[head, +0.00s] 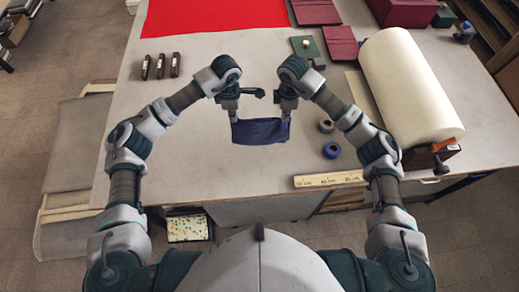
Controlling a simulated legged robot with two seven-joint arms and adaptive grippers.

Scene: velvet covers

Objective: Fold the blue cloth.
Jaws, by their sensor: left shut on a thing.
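The blue cloth (260,133) is a small dark blue rectangle in the middle of the head view, stretched between my two grippers. Its top edge sags slightly between them. I cannot tell whether its lower edge touches the table. My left gripper (233,116) is shut on the cloth's top left corner. My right gripper (285,113) is at the cloth's top right corner, its fingertips too small to show whether they are open or shut.
The grey table (215,170) is clear left of and in front of the cloth. Dark tape rolls (331,150) and a yellow ruler (328,179) lie to the right, near a large white roll (412,85). Red fabric (215,15) covers the back. Several dark blocks (161,66) stand at the left.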

